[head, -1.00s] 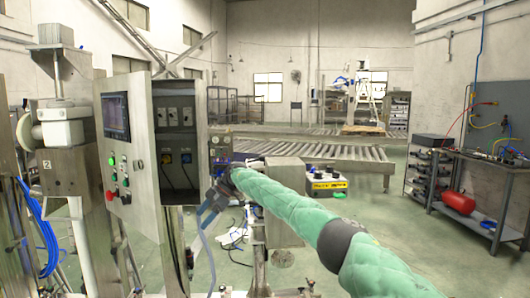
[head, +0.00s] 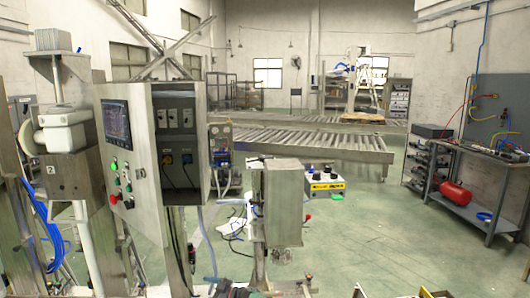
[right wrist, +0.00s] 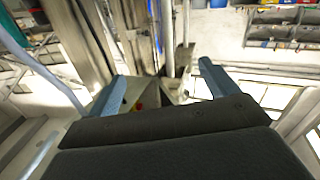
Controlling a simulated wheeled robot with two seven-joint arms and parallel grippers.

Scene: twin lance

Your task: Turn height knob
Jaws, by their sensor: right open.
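I cannot tell for certain which part is the height knob. A white round wheel (head: 27,134) sits on the side of the white machine head (head: 65,130) at the far left of the head view. Below it is a metal block marked 2 (head: 65,177). In the right wrist view my right gripper (right wrist: 163,86) is open, with its two blue fingers wide apart and nothing clearly held. A small red-orange spot (right wrist: 138,105) shows low between the fingers, too small to identify. Neither gripper shows clearly in the head view, and my left gripper is not in view.
A control cabinet (head: 145,150) with a screen and buttons stands right of the machine. A metal box on a post (head: 283,205) stands at the centre. Roller conveyors (head: 310,143) lie behind, and a workbench (head: 470,185) stands at right.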

